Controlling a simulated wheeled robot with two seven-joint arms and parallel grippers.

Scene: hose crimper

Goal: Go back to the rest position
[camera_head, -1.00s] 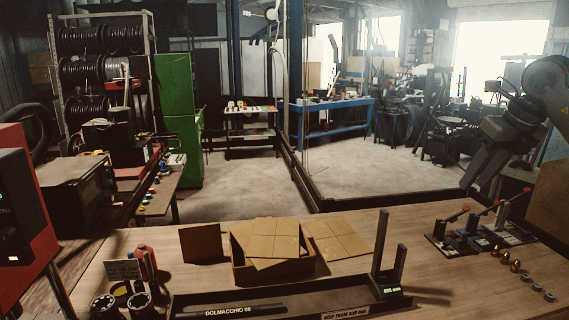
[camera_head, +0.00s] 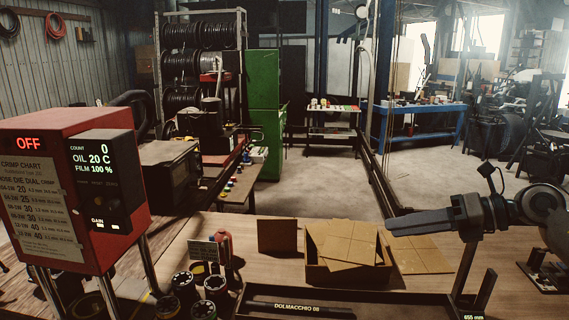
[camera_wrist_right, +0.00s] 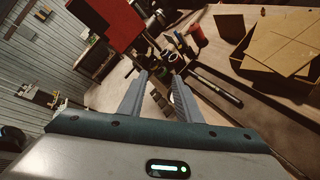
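My right gripper (camera_head: 390,227) comes in from the right in the head view, held level above the bench beside the open cardboard box (camera_head: 347,272). Its fingers point left. In the right wrist view its two fingers (camera_wrist_right: 158,76) stand apart with nothing held between them; the bench things seen in the gap lie beyond. My left gripper is not in view.
A red crimper (camera_head: 68,190) reading OFF stands at left on metal legs. Dark round dies (camera_head: 215,288) and a sign (camera_head: 203,250) stand near it. A long black tray (camera_head: 400,297) holds a hose marked DOLMACCHIO 08 (camera_head: 285,307). Cardboard sheets (camera_head: 420,255) lie by the box.

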